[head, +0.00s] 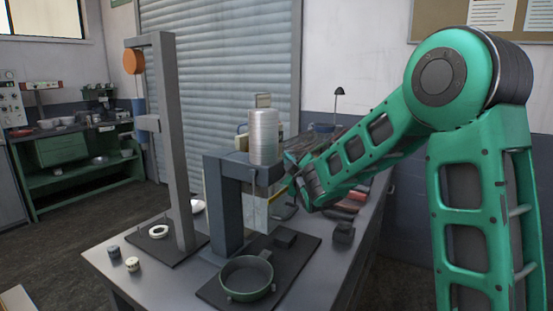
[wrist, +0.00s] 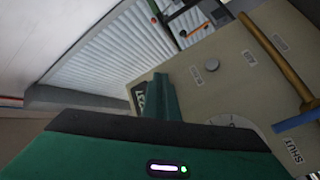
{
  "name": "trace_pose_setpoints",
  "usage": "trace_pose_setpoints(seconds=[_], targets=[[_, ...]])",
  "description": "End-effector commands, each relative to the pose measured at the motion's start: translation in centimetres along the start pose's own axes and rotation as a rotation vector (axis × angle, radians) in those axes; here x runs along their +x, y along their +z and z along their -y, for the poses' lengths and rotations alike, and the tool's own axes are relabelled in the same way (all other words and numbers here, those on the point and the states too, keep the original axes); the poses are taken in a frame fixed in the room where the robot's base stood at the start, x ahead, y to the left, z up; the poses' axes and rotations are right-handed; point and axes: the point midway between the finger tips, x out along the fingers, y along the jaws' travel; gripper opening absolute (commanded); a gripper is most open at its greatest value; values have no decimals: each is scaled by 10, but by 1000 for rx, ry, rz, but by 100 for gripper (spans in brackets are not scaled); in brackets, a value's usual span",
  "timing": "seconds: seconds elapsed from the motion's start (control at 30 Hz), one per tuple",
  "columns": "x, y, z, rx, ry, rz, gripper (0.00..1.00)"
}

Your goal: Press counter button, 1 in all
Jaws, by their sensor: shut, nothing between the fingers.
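In the wrist view a beige panel (wrist: 225,85) fills the right side. It carries a small grey round button (wrist: 212,64) with small white labels near it. A pale round dial (wrist: 235,121) is partly hidden behind my gripper's body. My gripper (wrist: 161,84) is shut and empty, its green fingers overlapping the panel's left edge and covering part of a dark label. The button is up and right of the fingertips; I see no contact with it. In the head view my gripper (head: 290,178) is beside the grey machine (head: 228,205), its fingertips hard to make out.
A brown bar (wrist: 278,55) and a blue bar cross the panel near a SHUT label. On the bench a green-rimmed pan (head: 247,278) sits on a dark plate below the machine. A silver cylinder (head: 263,137) stands on top. A tall post (head: 175,150) rises at left.

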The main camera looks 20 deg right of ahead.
Motion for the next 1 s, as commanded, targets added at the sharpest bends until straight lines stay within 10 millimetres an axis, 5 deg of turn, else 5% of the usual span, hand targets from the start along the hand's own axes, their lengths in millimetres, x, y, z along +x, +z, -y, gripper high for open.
trace_pose_setpoints(seconds=[1.0], targets=[[5, -6, 3, -1, 0, 0, 0]])
